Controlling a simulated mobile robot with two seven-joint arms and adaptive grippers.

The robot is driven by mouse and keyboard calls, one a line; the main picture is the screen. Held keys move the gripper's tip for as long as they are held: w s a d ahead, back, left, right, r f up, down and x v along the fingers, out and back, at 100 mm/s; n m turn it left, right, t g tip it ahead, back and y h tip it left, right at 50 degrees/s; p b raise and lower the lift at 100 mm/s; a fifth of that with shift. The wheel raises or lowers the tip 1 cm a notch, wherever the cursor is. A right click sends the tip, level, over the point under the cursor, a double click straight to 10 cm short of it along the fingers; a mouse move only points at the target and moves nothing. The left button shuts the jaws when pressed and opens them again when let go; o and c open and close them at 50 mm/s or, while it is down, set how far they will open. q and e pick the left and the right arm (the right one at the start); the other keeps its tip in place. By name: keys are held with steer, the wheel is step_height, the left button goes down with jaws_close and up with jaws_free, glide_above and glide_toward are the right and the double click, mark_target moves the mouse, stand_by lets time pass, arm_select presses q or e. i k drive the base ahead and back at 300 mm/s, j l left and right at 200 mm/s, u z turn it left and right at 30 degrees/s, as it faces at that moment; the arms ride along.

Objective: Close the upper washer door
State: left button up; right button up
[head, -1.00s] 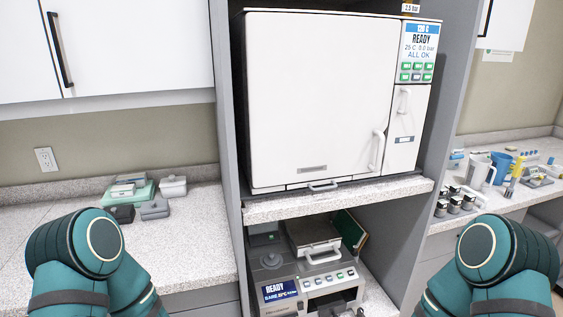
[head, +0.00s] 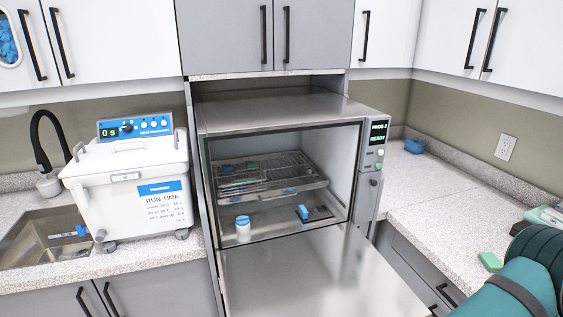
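The washer (head: 270,107) is a steel box in a grey cabinet bay at the middle of the head view. Its door (head: 315,275) is hinged at the bottom and hangs open, its inner face up, reaching toward me. Inside, a wire rack (head: 265,172) holds a few small items. A small white jar with a blue lid (head: 243,228) and a small blue item (head: 303,212) are on the chamber floor below it. Part of my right arm shows at the lower right. Neither gripper is in view.
A white ultrasonic cleaner (head: 135,185) stands left of the washer, beside a sink (head: 40,237). The right counter (head: 440,200) is mostly clear, with a blue item (head: 414,146) at the back and a green block (head: 490,262) near its front edge. Wall cabinets hang above.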

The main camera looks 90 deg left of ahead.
mark_target(335, 270)
steer(key=i+l+u, duration=0.15)
steer(key=l, duration=0.3)
steer(key=l+u, duration=0.1)
steer(key=l, duration=0.3)
steer(key=u, duration=2.85)
steer(key=i+j+z, duration=0.2)
steer(key=i+j, duration=0.25)
